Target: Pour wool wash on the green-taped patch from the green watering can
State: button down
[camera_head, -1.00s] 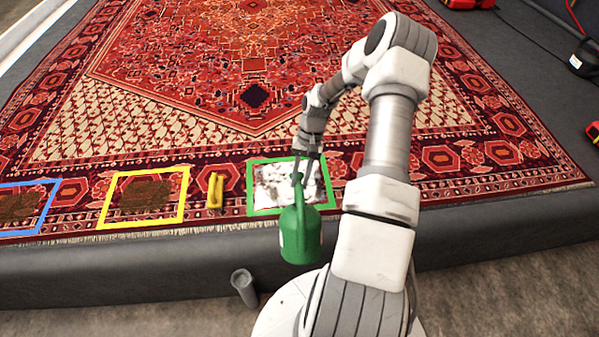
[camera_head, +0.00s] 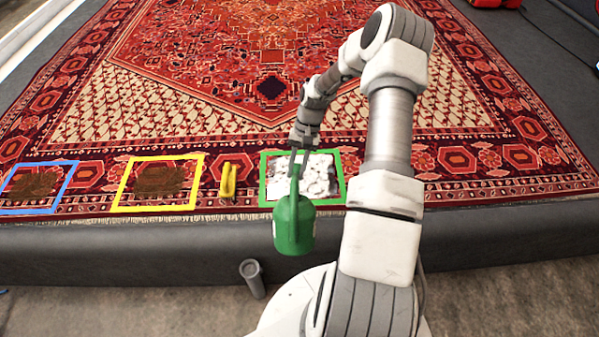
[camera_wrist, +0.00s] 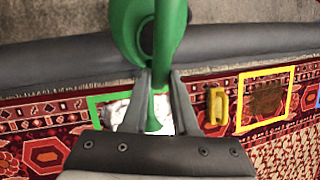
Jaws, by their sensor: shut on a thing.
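The green watering can (camera_head: 294,226) is held in front of the green-taped patch (camera_head: 346,190), over the pit's near edge. My gripper (camera_head: 299,164) is shut on the can's green handle, which also shows between the fingers in the wrist view (camera_wrist: 159,100). The can's body (camera_wrist: 128,28) is at the top of the wrist view. The patch inside the green tape is covered with white, foamy-looking stuff (camera_head: 318,176), with a few darker spots. I cannot tell whether liquid is flowing.
To the left on the red rug (camera_head: 200,100) lie a yellow-handled tool (camera_head: 228,181), a yellow-taped dark patch (camera_head: 122,186) and a blue-taped dark patch (camera_head: 66,187). A grey cylinder (camera_head: 252,277) stands on the floor below the padded edge (camera_head: 130,255).

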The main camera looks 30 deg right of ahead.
jog(key=w+d+b, duration=0.2)
jog(key=w+d, duration=0.1)
jog(key=w, duration=0.3)
jog(key=shift+w+b, duration=0.2)
jog(key=shift+b, duration=0.2)
jog(key=shift+r, duration=0.2)
dwell(0.5)
jog(key=shift+w+r+n+t+h+b, duration=0.15)
jog(key=shift+r+t+h+b, duration=0.15)
jog(key=shift+t+h+b, duration=0.6)
jog(key=shift+s+r+n+t+h+b, duration=0.1)
jog(key=shift+r+t+h+b, duration=0.3)
jog(key=shift+t, duration=0.9)
jog(key=shift+w+r+n+t+h+b, duration=0.1)
jog(key=shift+r+n+t+h+b, duration=0.1)
jog(key=shift+t+h+b, duration=0.65)
jog(key=shift+t+y, duration=0.25)
jog(key=shift+y, duration=0.1)
